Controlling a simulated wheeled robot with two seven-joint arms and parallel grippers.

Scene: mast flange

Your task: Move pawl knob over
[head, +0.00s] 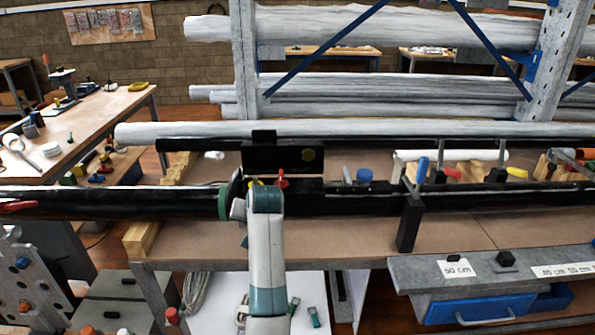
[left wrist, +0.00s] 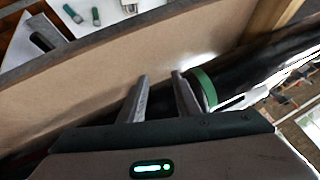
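A black mast tube (head: 120,203) lies across the bench, with a green ring (head: 223,204) around it; the ring also shows in the left wrist view (left wrist: 206,86). A small red knob (head: 282,179) stands by a black upright plate (head: 290,159), just right of my left wrist; I cannot tell for sure that it is the pawl knob. My left gripper (head: 238,198) is beside the green ring, partly hidden by my arm. In the left wrist view its two fingers (left wrist: 160,76) are apart with nothing seen between them. My right gripper is not in view.
A black clamp post (head: 409,222) and a blue-handled clamp (head: 422,170) stand to the right along the tube. A blue cap (head: 364,175) sits behind it. The brown bench top (head: 335,237) in front is largely clear. Racked pipes (head: 370,86) are behind.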

